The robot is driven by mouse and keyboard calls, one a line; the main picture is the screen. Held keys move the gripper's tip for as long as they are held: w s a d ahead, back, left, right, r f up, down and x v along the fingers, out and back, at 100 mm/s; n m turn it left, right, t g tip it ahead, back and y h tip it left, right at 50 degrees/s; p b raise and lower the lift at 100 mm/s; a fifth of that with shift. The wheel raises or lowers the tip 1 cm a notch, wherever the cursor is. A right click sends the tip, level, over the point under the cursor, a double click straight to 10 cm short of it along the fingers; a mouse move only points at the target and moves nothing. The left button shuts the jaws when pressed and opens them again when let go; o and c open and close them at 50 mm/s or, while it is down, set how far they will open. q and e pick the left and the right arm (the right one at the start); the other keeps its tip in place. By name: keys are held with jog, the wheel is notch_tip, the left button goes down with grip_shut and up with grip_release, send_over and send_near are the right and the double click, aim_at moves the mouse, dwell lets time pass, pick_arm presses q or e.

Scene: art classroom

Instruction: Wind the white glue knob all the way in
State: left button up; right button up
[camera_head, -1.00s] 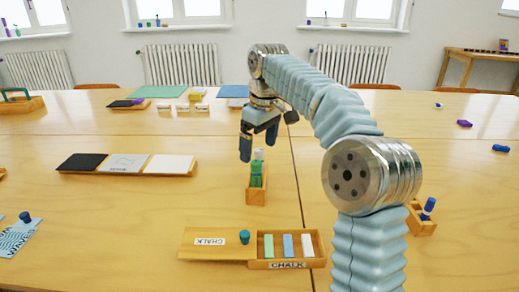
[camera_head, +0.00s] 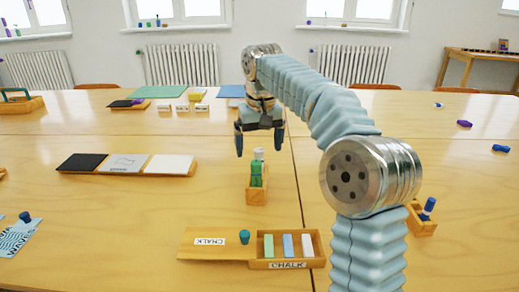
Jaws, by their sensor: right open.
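A green glue stick (camera_head: 257,172) stands upright in a small wooden holder (camera_head: 257,197) near the middle of the table. Its white top part (camera_head: 258,153) sticks up above the green body; whether this is the knob is too small to tell. My right gripper (camera_head: 259,148) is open, fingers pointing down, one finger on each side of the white top as seen from here. I cannot tell whether the fingers are level with it or behind it; no contact shows. My left gripper is not in view.
An open chalk box (camera_head: 288,264) with its lid lies in front of the holder. A wooden tray with black, patterned and white panels (camera_head: 127,174) lies to the left. A small box with a blue item (camera_head: 421,224) stands at the right. Bare table surrounds the holder.

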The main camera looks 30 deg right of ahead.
jog(key=m, duration=0.4)
jog(key=shift+m, duration=0.3)
jog(key=shift+c, duration=0.4)
jog(key=c, duration=1.4)
jog(key=shift+c, duration=0.2)
